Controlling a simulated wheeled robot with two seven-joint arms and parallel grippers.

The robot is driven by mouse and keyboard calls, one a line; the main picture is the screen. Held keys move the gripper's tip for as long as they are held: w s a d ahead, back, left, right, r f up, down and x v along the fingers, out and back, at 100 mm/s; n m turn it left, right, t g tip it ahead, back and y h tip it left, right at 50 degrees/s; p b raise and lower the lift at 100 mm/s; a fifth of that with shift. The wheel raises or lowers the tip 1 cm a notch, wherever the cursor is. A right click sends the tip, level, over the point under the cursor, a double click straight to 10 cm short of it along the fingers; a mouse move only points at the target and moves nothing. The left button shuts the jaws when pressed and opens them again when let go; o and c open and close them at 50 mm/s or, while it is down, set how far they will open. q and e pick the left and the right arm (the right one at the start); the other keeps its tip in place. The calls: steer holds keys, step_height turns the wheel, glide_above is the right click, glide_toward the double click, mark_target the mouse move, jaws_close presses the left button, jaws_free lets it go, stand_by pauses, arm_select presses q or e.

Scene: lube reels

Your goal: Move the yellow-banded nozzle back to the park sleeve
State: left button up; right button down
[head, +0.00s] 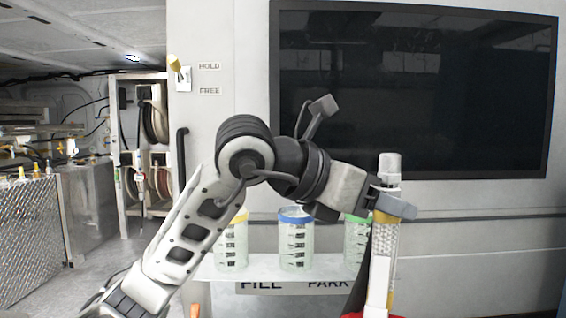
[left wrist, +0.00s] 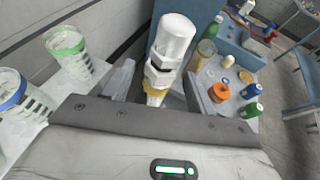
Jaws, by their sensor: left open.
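In the head view, a pale upright nozzle (head: 389,165) stands at my left gripper (head: 394,205), right of the jars. In the left wrist view, the nozzle (left wrist: 172,38) rises between the open fingers of the gripper (left wrist: 158,88), with a yellow band (left wrist: 154,97) low on it. The fingers flank it without being shut on it; whether either finger touches it I cannot tell. Below the gripper in the head view, a pale, partly translucent column with a yellowish edge (head: 384,246) continues downward. I cannot tell whether this is the park sleeve. My right gripper is out of view.
A shelf (head: 265,268) marked FILL and PARK (head: 328,284) holds jars with yellow (head: 232,245), blue (head: 296,245) and green (head: 357,240) rims. A yellow lever (head: 175,63) sits by the HOLD and FREE labels. Bottles and cans (left wrist: 252,109) stand nearby.

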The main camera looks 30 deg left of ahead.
arm_select(q)
steer(key=b+v, duration=0.1)
steer(key=v, duration=1.5)
steer(key=shift+f, duration=0.15)
